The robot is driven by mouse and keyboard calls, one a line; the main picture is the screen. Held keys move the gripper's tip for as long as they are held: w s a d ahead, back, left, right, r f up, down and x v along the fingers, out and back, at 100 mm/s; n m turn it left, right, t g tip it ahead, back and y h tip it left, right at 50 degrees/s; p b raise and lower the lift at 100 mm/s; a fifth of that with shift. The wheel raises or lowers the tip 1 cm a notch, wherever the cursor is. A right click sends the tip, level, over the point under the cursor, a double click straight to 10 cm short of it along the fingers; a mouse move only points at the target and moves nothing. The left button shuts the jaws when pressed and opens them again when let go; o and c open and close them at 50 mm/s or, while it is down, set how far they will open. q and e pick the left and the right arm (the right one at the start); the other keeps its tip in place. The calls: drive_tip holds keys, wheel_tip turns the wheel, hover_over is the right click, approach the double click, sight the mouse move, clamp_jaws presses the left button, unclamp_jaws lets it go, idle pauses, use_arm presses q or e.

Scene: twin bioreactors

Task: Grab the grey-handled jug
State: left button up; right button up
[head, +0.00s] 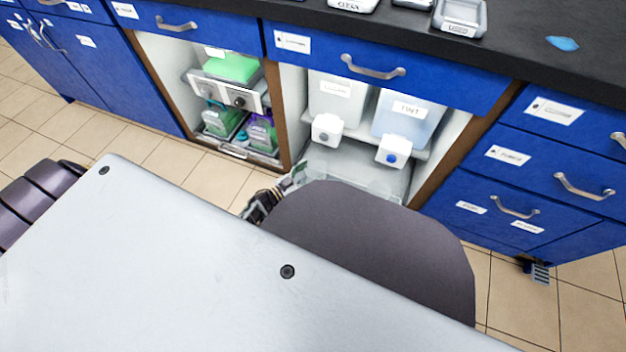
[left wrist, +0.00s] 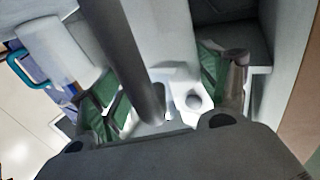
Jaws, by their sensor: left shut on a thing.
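My left gripper (head: 266,203) is low in front of the open cabinet in the head view, mostly hidden behind my own body. In the left wrist view its two green-padded fingers (left wrist: 163,98) stand on either side of a thick grey bar, which looks like the handle of the grey-handled jug (left wrist: 122,55). The gripper is shut on it. The jug's pale body seems to lie behind the bar, but its outline is unclear. In the head view I cannot make out this jug. My right gripper is not in view.
A white jug with a teal handle (left wrist: 58,50) stands close by at left in the wrist view. Two white containers with taps (head: 335,97) (head: 405,118) stand on the cabinet shelf. A clear tray (head: 375,183) is below. A wooden divider (head: 276,110) separates the bays.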

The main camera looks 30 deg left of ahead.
use_arm(q)
drive_tip(key=c, duration=0.4)
drive_tip(key=shift+o, duration=0.2)
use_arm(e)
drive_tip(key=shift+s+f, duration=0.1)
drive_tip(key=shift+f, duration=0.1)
use_arm(q)
drive_tip(key=shift+r, duration=0.1)
drive_tip(key=shift+r, duration=0.1)
wheel_tip(320, 180, up, 10)
drive_tip(key=p, duration=0.6)
drive_tip(key=shift+f+p, duration=0.2)
drive_tip(key=shift+p, duration=0.1)
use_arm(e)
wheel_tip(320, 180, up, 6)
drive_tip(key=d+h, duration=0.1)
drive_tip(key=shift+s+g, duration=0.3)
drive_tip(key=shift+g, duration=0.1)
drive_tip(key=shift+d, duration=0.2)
